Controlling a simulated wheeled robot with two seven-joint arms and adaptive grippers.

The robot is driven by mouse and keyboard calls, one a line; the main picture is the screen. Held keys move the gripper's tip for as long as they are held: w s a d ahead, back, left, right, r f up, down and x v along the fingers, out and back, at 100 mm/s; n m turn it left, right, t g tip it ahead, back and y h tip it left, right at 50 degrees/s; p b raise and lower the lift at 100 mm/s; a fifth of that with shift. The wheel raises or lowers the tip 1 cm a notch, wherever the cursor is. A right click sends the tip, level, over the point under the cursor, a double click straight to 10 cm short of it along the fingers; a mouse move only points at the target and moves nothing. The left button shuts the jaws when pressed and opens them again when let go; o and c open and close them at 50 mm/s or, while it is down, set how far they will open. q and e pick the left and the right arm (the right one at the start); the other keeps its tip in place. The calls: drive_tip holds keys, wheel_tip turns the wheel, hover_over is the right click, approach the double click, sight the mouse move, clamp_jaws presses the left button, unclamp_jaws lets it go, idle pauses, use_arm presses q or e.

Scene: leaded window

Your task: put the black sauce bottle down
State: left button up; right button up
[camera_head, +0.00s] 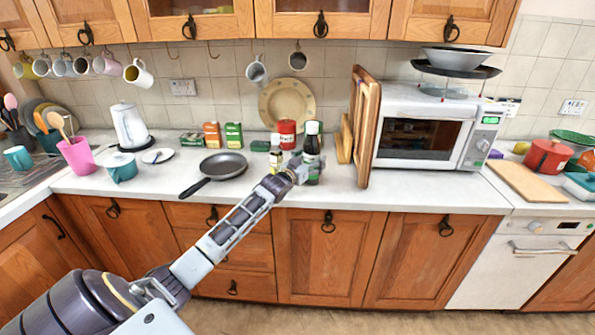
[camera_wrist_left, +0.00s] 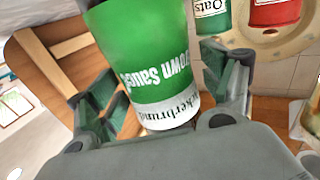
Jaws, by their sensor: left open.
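The black sauce bottle (camera_head: 312,143) has a white cap and stands upright at the counter's front part, left of the wooden boards. In the left wrist view its green and white label (camera_wrist_left: 150,60) reads "Brown Sauce" and fills the middle. My left gripper (camera_head: 303,168) is at the bottle's lower part. In the left wrist view the fingers (camera_wrist_left: 162,88) are open, one on each side of the bottle, with a gap visible at the left finger. Its base looks to be on the counter; the gripper partly hides it. My right gripper is not in view.
A small jar (camera_head: 275,158) stands just left of the bottle, and a red tin (camera_head: 287,133) is behind it. A dark frying pan (camera_head: 222,166) lies further left. Wooden boards (camera_head: 364,125) and the microwave (camera_head: 425,130) stand to the right. Bare worktop (camera_head: 420,192) lies in front of the microwave.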

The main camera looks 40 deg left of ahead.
use_arm(q)
drive_tip(key=shift+s, duration=1.15)
drive_tip(key=s, duration=0.5)
drive_tip(key=shift+s+d, duration=0.1)
drive_tip(key=shift+s, duration=2.05)
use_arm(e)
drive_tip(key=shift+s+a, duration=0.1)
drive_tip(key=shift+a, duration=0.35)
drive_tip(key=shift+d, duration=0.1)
